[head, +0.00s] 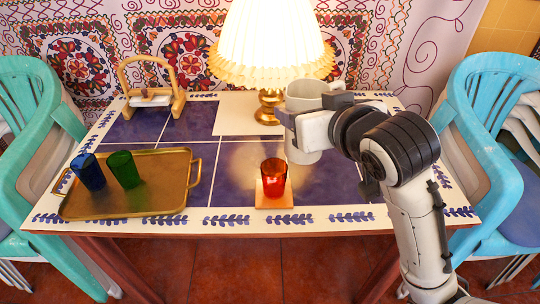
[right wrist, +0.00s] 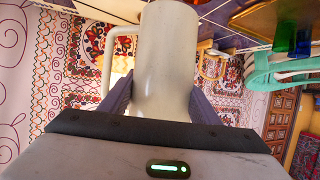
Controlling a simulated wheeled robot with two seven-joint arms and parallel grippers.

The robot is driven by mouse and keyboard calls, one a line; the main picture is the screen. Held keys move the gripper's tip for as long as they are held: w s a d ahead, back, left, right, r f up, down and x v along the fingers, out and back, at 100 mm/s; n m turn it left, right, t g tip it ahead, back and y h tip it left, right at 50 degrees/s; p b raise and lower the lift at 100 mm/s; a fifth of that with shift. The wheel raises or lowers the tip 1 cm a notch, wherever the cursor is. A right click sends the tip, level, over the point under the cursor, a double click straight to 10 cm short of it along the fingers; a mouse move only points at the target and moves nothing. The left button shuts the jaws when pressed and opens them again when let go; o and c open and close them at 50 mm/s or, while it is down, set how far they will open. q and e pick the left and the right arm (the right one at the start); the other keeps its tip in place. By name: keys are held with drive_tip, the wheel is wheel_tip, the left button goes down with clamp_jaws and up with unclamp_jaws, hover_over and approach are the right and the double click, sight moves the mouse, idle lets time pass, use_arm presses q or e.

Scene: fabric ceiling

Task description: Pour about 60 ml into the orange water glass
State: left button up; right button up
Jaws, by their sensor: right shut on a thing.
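The orange water glass (head: 273,178) stands upright on a small square coaster (head: 286,199) near the table's front edge. My right gripper (head: 300,120) is shut on a white pitcher (head: 304,98), held above the table to the right of the glass and behind it. In the right wrist view the pitcher (right wrist: 165,60) sits between the two fingers (right wrist: 160,98), its handle (right wrist: 108,65) on the left. The pitcher looks about upright in the head view. Its contents are hidden, and I see no stream. My left gripper is not in view.
A brass tray (head: 165,200) at the left holds a blue glass (head: 88,171) and a green glass (head: 124,169). A lit lamp (head: 272,45) stands at the back middle. A wooden stand (head: 153,92) is at the back left. Stacked chairs flank the table.

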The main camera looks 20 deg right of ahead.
use_arm(q)
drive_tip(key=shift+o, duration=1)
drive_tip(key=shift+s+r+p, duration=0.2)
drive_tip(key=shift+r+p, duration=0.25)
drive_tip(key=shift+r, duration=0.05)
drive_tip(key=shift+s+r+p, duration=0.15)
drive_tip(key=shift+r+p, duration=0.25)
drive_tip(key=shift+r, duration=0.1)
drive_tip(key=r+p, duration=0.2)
drive_tip(key=p, duration=0.1)
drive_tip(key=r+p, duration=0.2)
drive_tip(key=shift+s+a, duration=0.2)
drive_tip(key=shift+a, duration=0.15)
use_arm(e)
drive_tip(key=w+d+f, duration=0.4)
drive_tip(key=w+f, duration=0.1)
drive_tip(key=f, duration=0.2)
drive_tip(key=w+d+f+y, duration=0.1)
drive_tip(key=w+d+f, duration=0.3)
drive_tip(key=f, duration=0.3)
drive_tip(key=shift+w+f+n, duration=0.15)
drive_tip(key=shift+w+n, duration=0.25)
drive_tip(key=shift+w, duration=0.3)
drive_tip(key=shift+s, duration=0.1)
